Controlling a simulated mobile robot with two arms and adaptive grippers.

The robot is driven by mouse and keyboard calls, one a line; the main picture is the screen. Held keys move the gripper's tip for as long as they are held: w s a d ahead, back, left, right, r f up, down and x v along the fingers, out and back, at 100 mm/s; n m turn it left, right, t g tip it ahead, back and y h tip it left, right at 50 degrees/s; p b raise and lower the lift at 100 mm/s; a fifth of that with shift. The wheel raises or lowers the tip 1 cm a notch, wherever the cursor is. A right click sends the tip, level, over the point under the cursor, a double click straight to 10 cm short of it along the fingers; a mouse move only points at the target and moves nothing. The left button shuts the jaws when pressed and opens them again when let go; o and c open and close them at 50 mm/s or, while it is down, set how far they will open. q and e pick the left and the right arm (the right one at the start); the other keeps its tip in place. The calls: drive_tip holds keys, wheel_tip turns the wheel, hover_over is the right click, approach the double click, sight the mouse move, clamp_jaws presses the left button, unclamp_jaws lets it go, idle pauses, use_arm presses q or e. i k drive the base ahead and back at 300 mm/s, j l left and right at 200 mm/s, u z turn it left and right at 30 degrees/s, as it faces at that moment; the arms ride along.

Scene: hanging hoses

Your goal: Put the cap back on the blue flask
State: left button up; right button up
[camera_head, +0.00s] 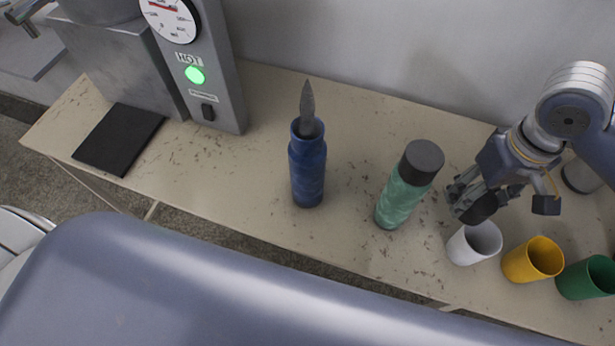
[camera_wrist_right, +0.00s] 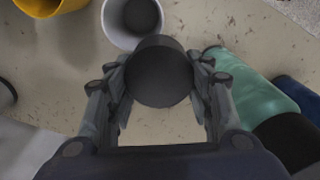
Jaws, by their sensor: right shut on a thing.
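The blue flask (camera_head: 308,172) stands upright on the table, left of the green flask. Its mouth is uncapped, and a dark grey pointed thing (camera_head: 308,104) sticks up at it; I cannot tell what this is. My right gripper (camera_head: 492,204) is shut on a black round cap (camera_wrist_right: 158,72), to the right of the green flask and just above and behind the white cup. The cap is clear in the wrist view between the fingers (camera_wrist_right: 160,88). Part of the blue flask (camera_wrist_right: 300,94) shows at the wrist view's right edge. My left gripper is out of view.
The green flask (camera_head: 399,200), with a dark cap (camera_head: 422,160), stands between my right gripper and the blue flask. White (camera_head: 468,248), yellow (camera_head: 530,262) and green (camera_head: 588,280) cups stand front right. A heater with a gauge (camera_head: 218,70) and a black mat (camera_head: 118,140) are at left.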

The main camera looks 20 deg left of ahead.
sight(306, 147)
drive_tip(key=k+l+u, duration=0.15)
drive_tip(key=u, duration=0.2)
drive_tip(key=k+l+u, duration=0.25)
drive_tip(key=u, duration=0.15)
drive_tip(key=k+j+u, duration=0.1)
drive_tip(key=u, duration=0.15)
